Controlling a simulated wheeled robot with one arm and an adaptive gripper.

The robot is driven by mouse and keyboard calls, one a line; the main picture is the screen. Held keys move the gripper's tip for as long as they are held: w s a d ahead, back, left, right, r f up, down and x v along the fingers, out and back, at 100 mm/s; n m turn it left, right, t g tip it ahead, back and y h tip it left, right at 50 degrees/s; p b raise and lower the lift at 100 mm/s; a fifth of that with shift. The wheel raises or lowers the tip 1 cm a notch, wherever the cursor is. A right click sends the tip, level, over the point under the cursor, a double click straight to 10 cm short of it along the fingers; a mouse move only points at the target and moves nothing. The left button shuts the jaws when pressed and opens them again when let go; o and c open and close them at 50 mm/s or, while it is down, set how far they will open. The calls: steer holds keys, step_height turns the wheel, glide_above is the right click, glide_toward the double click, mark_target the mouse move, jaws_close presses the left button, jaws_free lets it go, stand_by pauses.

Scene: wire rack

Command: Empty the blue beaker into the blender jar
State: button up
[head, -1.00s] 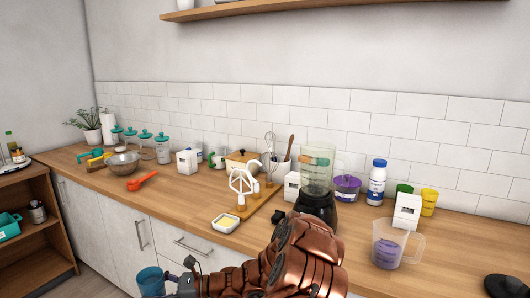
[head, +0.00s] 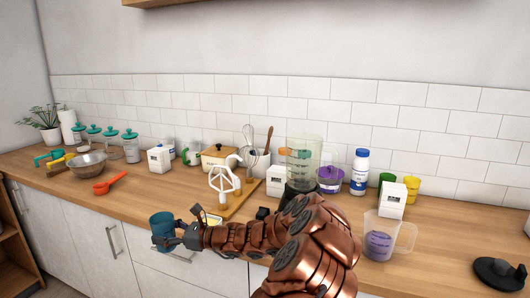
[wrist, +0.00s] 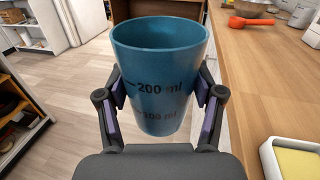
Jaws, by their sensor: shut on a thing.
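The blue beaker (head: 162,228) is upright, held in front of the counter's front edge at the lower left of the head view. In the wrist view the blue beaker (wrist: 160,75) shows its 200 ml mark; its inner wall shows but no contents can be made out. My gripper (head: 181,233) is shut on it, with one finger on each side, as the wrist view (wrist: 160,95) also shows. The clear blender jar (head: 305,160) stands on its dark base on the counter, right of and behind the beaker. My arm hides part of the base.
A white bottle (head: 359,172) and purple pot (head: 330,180) stand behind. A red scoop (head: 108,185) lies left.

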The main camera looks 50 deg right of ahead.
steer(key=s+d+r+m+t+h+p, duration=0.1)
steer(key=s+d+r+m+h, duration=0.3)
steer(key=d+r, duration=0.5)
steer(key=s+d+r+m+t+h+p, duration=0.1)
steer(key=s+d+r+m+h, duration=0.4)
steer(key=d+r, duration=0.4)
steer(key=s+d+r+m+t+h+p, duration=0.1)
steer(key=s+d+r+m+h+p, duration=0.1)
steer(key=s+d+r+m+h, duration=0.3)
steer(key=d+r, duration=0.4)
steer(key=d, duration=0.4)
steer(key=shift+s+d+r+t+h, duration=0.15)
steer(key=shift+s+r+t+h, duration=0.05)
steer(key=shift+r+t+h, duration=0.1)
steer(key=shift+f, duration=0.2)
